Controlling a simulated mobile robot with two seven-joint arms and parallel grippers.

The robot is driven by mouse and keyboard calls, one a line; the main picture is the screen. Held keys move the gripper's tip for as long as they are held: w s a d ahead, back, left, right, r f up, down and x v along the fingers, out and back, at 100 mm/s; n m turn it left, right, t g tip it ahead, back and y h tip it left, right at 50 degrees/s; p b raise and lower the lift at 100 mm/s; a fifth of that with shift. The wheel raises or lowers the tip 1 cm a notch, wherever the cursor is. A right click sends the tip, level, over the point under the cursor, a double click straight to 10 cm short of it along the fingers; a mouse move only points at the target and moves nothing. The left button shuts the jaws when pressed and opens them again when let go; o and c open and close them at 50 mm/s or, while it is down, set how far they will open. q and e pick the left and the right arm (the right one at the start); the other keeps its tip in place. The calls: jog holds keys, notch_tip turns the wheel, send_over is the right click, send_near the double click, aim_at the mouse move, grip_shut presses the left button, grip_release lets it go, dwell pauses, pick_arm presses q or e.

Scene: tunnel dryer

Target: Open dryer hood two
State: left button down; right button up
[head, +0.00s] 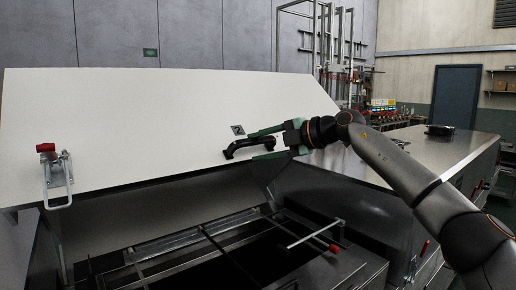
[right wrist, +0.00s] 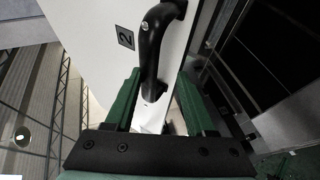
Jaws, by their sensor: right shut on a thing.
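The white hood (head: 150,110) of the dryer is tilted up, with a dark gap and the dryer's inside showing below it. Its black bar handle (head: 236,149) sits near the right end, below a small square plate. In the right wrist view that plate (right wrist: 125,38) reads 2. My right gripper (head: 260,146) reaches the handle from the right, and its green fingers are shut on it. The right wrist view shows the handle (right wrist: 151,50) running down between the two fingers (right wrist: 160,85). My left gripper is not in view.
A metal latch with a red tip (head: 57,178) is on the hood's left front. Inside the opening is a frame of bars (head: 205,235) with a red-tipped rod (head: 315,238). A closed grey unit (head: 440,150) stands at the right.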

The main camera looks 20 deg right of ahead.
jog(key=b+v, duration=0.2)
jog(key=v, duration=1)
jog(key=shift+b, duration=0.4)
